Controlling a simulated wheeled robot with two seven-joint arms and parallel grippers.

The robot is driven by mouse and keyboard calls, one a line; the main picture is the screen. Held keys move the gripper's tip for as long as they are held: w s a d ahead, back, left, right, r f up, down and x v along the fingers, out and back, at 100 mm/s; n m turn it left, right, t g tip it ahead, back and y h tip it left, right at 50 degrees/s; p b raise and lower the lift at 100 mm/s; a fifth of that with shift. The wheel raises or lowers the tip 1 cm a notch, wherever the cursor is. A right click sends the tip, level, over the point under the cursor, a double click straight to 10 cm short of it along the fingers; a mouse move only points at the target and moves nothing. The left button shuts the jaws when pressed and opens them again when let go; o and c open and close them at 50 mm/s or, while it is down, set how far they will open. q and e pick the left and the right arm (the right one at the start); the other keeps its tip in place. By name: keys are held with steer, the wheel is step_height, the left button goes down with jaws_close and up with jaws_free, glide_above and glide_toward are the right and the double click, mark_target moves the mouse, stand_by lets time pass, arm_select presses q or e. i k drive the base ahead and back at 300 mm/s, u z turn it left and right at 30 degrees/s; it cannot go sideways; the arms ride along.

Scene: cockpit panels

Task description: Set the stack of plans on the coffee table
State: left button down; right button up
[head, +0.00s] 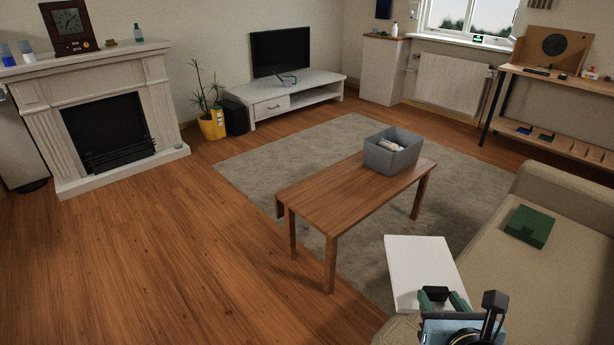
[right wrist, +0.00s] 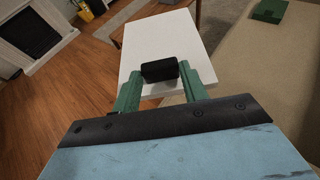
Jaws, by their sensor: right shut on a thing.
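The stack of plans (head: 420,262) is a flat white slab at the lower right of the head view. My right gripper (head: 444,298) is shut on its near edge, and the stack juts out ahead of the fingers. The stack also shows in the right wrist view (right wrist: 160,45), with the green fingers (right wrist: 160,88) at its near end. The brown wooden coffee table (head: 335,192) stands beyond and to the left of the stack, apart from it in the head view. My left gripper is not in view.
A grey bin (head: 390,158) with rolled items stands on the table's far right end; the tabletop's left part is bare. A beige sofa (head: 565,220) with a green box (head: 530,227) is at right. A grey rug (head: 265,155) lies under the table. Open wooden floor spreads left.

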mark_target(325, 197)
steer(key=u, duration=0.95)
steer(key=i, duration=4.5)
steer(key=z, duration=3.95)
steer(key=i, duration=0.45)
steer(key=u, duration=0.05)
